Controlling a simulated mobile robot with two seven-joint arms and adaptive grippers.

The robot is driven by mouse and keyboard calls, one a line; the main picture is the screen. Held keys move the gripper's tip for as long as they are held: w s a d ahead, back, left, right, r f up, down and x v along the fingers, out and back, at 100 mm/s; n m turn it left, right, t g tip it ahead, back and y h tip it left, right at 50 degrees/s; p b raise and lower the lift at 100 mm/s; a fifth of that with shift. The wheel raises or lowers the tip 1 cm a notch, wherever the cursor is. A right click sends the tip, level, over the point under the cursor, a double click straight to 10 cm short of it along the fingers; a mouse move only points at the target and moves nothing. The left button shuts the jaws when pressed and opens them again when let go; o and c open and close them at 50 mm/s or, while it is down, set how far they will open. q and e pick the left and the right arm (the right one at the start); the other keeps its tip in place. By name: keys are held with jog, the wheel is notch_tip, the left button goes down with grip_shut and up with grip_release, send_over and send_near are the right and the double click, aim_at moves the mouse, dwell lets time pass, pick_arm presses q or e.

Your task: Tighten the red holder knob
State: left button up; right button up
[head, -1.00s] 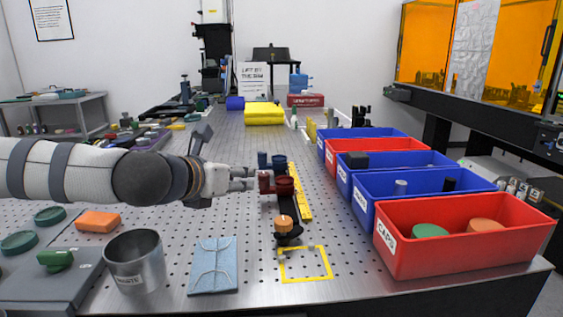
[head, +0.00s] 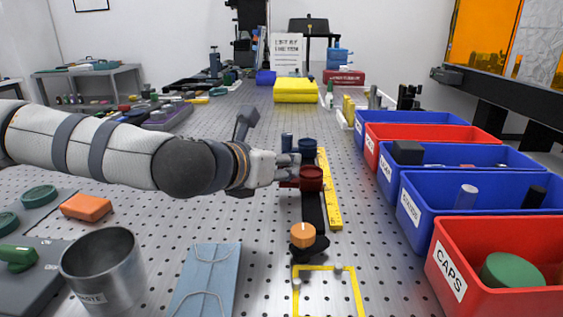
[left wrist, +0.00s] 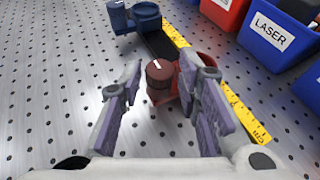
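The red holder (head: 311,175) sits on a black rail on the perforated bench, with its red knob (head: 288,184) on its left side. In the left wrist view the knob (left wrist: 158,74) has a white line on its dark top, and the holder (left wrist: 188,72) is just right of it. My left gripper (head: 286,170) reaches in from the left at the knob. In the left wrist view its fingers (left wrist: 161,92) are apart, one on each side of the knob, with a gap visible at the left finger. Contact at the right finger is unclear. My right gripper is not in view.
A blue holder (head: 307,146) stands behind the red one, and an orange-topped part (head: 302,236) in front. A yellow ruler (head: 331,200) runs along the rail's right. Blue and red bins (head: 460,262) line the right. A metal cup (head: 103,270) stands front left.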

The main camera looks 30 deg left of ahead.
pick_arm(q)
grip_shut()
